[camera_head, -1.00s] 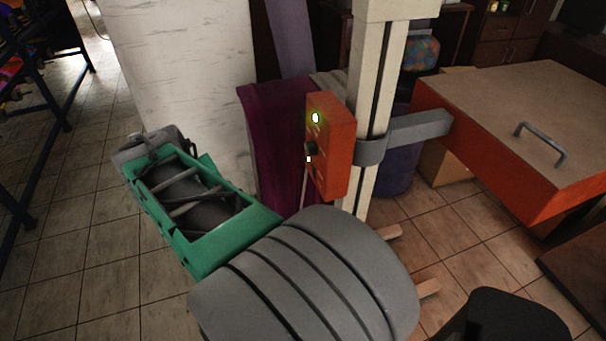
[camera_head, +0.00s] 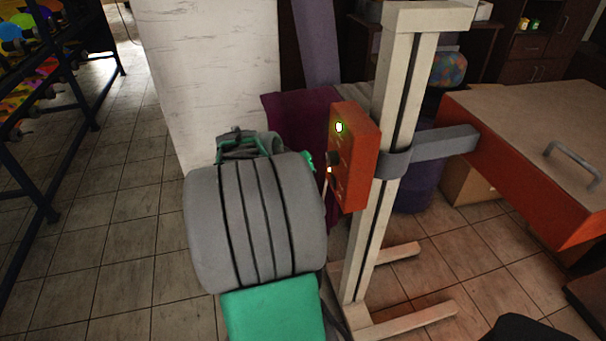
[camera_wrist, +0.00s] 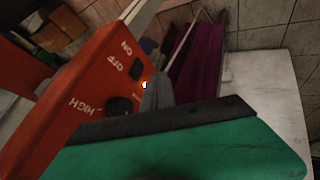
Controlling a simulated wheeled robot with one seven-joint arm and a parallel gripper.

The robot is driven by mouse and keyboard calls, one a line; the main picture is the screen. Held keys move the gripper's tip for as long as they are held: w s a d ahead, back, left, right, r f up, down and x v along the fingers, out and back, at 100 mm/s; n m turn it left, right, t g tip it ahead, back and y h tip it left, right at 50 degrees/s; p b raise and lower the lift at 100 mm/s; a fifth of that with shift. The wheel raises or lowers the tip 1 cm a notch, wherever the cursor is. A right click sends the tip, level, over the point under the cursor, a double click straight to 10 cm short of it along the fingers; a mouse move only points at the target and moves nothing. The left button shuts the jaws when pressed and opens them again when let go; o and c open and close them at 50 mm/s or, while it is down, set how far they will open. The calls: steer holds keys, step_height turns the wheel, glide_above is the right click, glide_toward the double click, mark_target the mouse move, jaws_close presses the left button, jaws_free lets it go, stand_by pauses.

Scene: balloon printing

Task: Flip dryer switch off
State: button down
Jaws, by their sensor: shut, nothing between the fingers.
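The dryer control box (camera_head: 357,165) is orange-red and fixed to a pale upright post. The wrist view shows the same box (camera_wrist: 60,110) with ON, OFF and HIGH labels. A black switch (camera_wrist: 137,68) sits beside ON and OFF, and a dark knob (camera_wrist: 120,105) beside HIGH. My gripper (camera_wrist: 156,92) is shut and empty, its grey tip close to the box face; contact cannot be told. My arm hides most of it in the head view.
The pale post (camera_head: 401,100) stands on wooden feet (camera_head: 405,318). A grey clamp arm (camera_head: 432,148) joins it to an orange-sided table (camera_head: 550,130) at right. A white pillar (camera_head: 215,75) and purple cloth (camera_head: 290,115) lie behind. A dark rack (camera_head: 45,120) is at left.

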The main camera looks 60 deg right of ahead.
mark_target(333, 182)
steer(key=s+d+f+p, duration=0.1)
steer(key=s+d+f, duration=0.1)
steer(key=d, duration=0.3)
steer(key=shift+s+d+f, duration=0.15)
steer(key=shift+s+f, duration=0.1)
steer(key=shift+s, duration=0.3)
steer(key=shift+s+d+r, duration=0.1)
steer(key=shift+s+d, duration=0.05)
steer(key=shift+d+r+p, duration=0.1)
steer(key=shift+r+p, duration=0.45)
steer(key=shift+r, duration=0.3)
